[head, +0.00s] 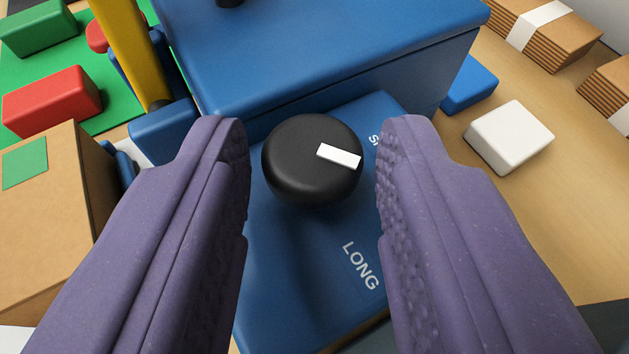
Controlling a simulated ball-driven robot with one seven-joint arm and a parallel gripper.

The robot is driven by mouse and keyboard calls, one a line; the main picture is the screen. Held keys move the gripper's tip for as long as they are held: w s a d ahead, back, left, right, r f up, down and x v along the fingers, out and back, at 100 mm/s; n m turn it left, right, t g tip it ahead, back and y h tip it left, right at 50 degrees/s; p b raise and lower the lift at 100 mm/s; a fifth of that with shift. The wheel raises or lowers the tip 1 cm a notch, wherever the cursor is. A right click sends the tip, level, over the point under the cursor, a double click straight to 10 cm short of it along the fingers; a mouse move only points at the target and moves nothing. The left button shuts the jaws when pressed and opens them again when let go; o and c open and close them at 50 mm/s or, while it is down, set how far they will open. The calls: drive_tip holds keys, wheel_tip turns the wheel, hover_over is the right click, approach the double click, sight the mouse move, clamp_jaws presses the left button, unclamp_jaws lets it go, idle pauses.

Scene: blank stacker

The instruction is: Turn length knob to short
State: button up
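The length knob (300,165) is a round black knob with a white pointer bar (339,156) on its top, on a blue panel (300,285). The pointer lies to the right of the knob's centre and slants slightly down to the right. The label LONG (361,265) shows below and right of the knob. A label beginning with S (375,140) is right of the knob, mostly hidden by my right finger. My gripper (313,155) is open, its purple fingers on either side of the knob. A gap shows on the knob's right; the left finger is close to it.
A blue machine body (320,50) rises behind the panel. A cardboard box (50,220), a red block (50,100) and a green block (38,27) are on the left. A white block (509,137) and a blue block (470,84) lie on the wooden table at right.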

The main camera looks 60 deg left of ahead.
drive_tip(key=p+v, duration=0.2)
drive_tip(key=v, duration=0.5)
drive_tip(key=shift+d, duration=0.15)
drive_tip(key=w+a+f+m+t+h, duration=0.1)
drive_tip(key=a, duration=0.1)
drive_tip(key=a+f+m+t+h, duration=0.1)
drive_tip(key=a+m, duration=0.1)
drive_tip(key=w+a+f+m+t+h, duration=0.1)
drive_tip(key=a+t, duration=0.1)
drive_tip(key=shift+w+a+m+h+p, duration=0.3)
drive_tip(key=shift+w+a+p, duration=0.05)
